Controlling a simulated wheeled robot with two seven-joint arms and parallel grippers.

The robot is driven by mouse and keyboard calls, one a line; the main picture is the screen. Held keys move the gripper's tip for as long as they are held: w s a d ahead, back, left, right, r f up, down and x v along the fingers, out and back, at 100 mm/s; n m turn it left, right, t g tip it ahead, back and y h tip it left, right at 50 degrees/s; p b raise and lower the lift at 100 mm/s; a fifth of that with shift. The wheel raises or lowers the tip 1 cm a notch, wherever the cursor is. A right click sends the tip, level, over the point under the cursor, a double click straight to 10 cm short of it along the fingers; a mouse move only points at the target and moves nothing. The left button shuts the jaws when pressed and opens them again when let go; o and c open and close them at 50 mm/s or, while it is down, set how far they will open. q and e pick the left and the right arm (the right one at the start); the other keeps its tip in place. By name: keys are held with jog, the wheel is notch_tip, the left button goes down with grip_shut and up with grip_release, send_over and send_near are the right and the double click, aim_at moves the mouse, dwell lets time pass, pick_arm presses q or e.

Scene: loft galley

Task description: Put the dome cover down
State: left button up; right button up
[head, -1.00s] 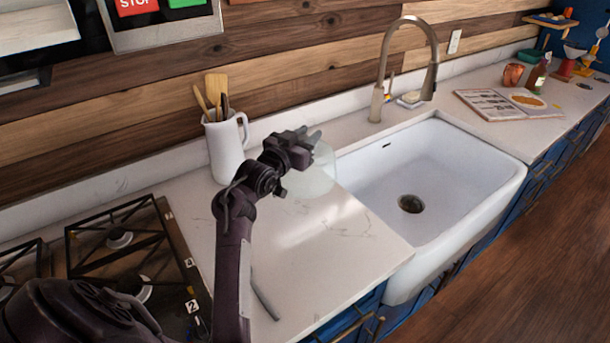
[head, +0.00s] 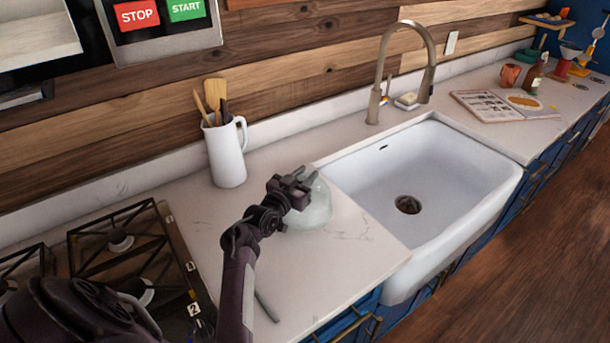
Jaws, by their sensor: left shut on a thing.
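The dome cover (head: 315,208) is a clear, pale glass dome over the white counter, just left of the sink. My left gripper (head: 300,181) is shut at its top, and the gripper hides part of the dome. The dome looks roughly upright and very low over the counter; I cannot tell whether its rim touches the surface. My right gripper is not in the view.
The white sink (head: 450,160) with its tall faucet (head: 400,70) lies right of the dome. A white pitcher of utensils (head: 226,153) stands behind. A gas stove (head: 120,240) is at left.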

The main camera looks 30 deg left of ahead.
pick_arm(q)
jog(key=shift+f, duration=0.1)
jog(key=o, duration=0.9)
jog(key=shift+r, duration=0.25)
jog(key=s+b, duration=0.2)
jog(key=s, duration=1)
jog(key=shift+b, duration=0.35)
jog(key=shift+f, duration=0.1)
